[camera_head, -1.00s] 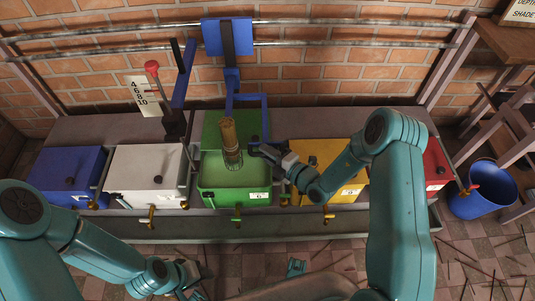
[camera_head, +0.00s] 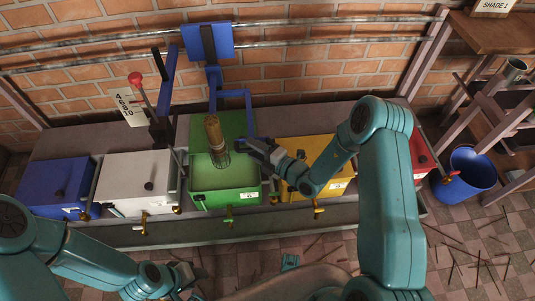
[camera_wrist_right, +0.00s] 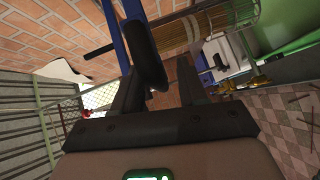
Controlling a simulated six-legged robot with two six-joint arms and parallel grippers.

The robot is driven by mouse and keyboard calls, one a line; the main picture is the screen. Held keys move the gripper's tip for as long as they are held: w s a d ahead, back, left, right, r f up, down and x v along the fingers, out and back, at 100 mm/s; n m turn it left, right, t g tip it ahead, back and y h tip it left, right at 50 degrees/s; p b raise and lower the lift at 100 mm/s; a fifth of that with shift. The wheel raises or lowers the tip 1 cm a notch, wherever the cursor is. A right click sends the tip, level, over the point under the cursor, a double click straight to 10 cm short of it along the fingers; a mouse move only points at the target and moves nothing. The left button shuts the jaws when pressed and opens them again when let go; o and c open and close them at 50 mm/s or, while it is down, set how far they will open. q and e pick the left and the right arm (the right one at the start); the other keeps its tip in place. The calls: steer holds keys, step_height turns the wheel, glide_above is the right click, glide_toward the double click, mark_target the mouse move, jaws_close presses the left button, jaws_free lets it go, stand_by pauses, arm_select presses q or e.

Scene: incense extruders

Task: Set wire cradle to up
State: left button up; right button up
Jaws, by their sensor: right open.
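The wire cradle (camera_head: 221,160) holds an upright bundle of brown sticks (camera_head: 213,133) in the open green box (camera_head: 225,182). It hangs low, its lower end inside the box. It also shows in the right wrist view (camera_wrist_right: 243,14). A blue bent arm (camera_head: 236,93) rises beside it to a blue plate on the wall rails. My right gripper (camera_head: 248,146) is at the box's right rim, just right of the cradle. In the right wrist view its open fingers (camera_wrist_right: 157,88) point at a black rounded grip (camera_wrist_right: 143,55), apparently between them. My left gripper (camera_head: 185,283) is low in front, its jaws unclear.
Blue (camera_head: 58,186), white (camera_head: 135,180), yellow (camera_head: 313,165) and red (camera_head: 422,155) boxes line the bench. A red-knobbed lever (camera_head: 140,90) stands behind the white box. A blue bucket (camera_head: 470,175) and a wooden shelf (camera_head: 510,45) are at right.

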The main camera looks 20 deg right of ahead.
steer(key=p+v, duration=0.2)
steer(key=v, duration=1.4)
